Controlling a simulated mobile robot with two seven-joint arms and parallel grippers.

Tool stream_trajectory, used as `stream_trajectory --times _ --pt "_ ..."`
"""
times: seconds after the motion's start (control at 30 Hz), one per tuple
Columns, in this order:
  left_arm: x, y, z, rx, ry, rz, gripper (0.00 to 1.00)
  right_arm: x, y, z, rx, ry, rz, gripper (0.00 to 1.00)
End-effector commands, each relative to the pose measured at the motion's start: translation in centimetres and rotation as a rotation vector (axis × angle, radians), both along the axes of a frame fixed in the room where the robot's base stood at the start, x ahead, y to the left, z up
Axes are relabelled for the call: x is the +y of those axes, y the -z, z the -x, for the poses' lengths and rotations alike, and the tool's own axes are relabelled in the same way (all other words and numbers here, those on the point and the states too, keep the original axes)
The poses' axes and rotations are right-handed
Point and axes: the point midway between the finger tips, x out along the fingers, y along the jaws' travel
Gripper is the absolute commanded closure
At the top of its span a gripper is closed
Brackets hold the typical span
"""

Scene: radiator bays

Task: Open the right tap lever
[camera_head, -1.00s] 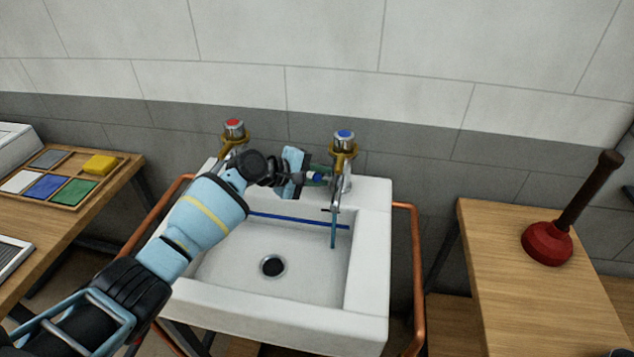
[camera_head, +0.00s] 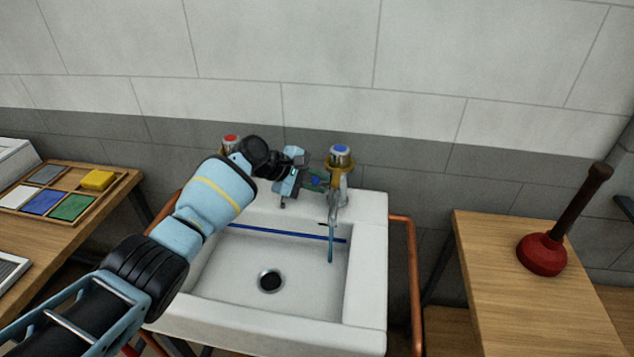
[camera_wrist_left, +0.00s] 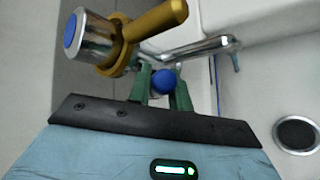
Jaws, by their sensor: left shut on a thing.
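The right tap (camera_head: 338,170) stands at the sink's back right, with a blue-topped chrome cap and a brass collar. The cap and collar also show in the left wrist view (camera_wrist_left: 88,38). A short tap lever with a blue round end (camera_head: 316,181) points left from this tap. My left gripper (camera_head: 313,180) is shut on that blue end. In the left wrist view, its green fingers flank the blue end (camera_wrist_left: 163,82). The lever's shaft is mostly hidden. A thin bluish strand (camera_head: 331,250) hangs below the spout. My right gripper is out of view.
The red-topped left tap (camera_head: 230,143) is partly hidden behind my left arm. The white sink (camera_head: 365,300) has copper rails (camera_head: 411,270) at its sides. A red plunger (camera_head: 543,252) stands on the right bench. A tray of coloured blocks (camera_head: 75,212) lies at left.

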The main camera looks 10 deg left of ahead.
Motion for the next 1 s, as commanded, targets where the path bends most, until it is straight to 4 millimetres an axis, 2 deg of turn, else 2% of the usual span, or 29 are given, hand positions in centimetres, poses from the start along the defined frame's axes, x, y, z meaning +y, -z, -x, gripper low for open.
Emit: stream_trajectory --times 0.1,0.13,0.3,0.67,1.0 --pt "0.0 0.0 0.0 0.000 -0.001 -0.001 1.00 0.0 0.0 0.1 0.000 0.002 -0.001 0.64" --pt "0.0 0.0 0.0 0.000 -0.001 -0.001 0.78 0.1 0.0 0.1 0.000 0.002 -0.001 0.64" --pt "0.0 0.0 0.0 0.000 -0.001 -0.001 0.59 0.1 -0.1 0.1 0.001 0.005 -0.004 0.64" --pt "0.1 0.1 0.1 -0.016 -0.002 0.000 0.59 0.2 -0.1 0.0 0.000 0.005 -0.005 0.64" --pt "0.1 1.4 0.9 -0.201 -0.001 -0.002 0.59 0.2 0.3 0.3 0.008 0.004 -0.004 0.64"
